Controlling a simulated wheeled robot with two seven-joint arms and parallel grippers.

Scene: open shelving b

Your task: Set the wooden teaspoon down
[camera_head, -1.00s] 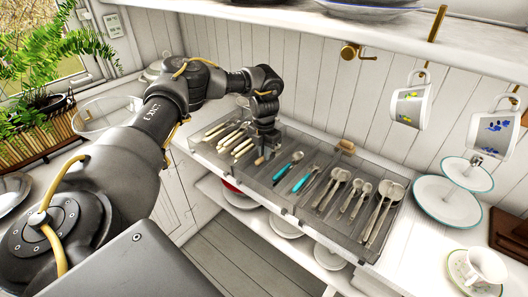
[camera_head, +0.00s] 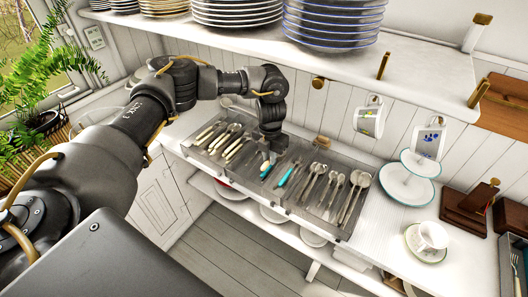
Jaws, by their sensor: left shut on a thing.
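My left gripper (camera_head: 270,150) points down over the clear cutlery tray (camera_head: 347,232), near its middle-left. It is shut on the wooden teaspoon (camera_head: 264,156), of which only a small tan end shows just below and left of the fingers. The rest of the spoon is hidden by the gripper. I cannot tell whether the spoon touches the tray floor. A turquoise-handled utensil (camera_head: 287,176) lies in the compartment to the right, and another turquoise piece (camera_head: 265,168) shows right under the gripper. My right gripper is not in view.
Cream-handled cutlery (camera_head: 234,150) fills the tray's left side, and several metal spoons (camera_head: 355,195) its right side. Mugs (camera_head: 368,120) hang behind. A tiered stand (camera_head: 408,190) and a cup (camera_head: 431,236) stand to the right. A shelf (camera_head: 420,75) with stacked plates is above.

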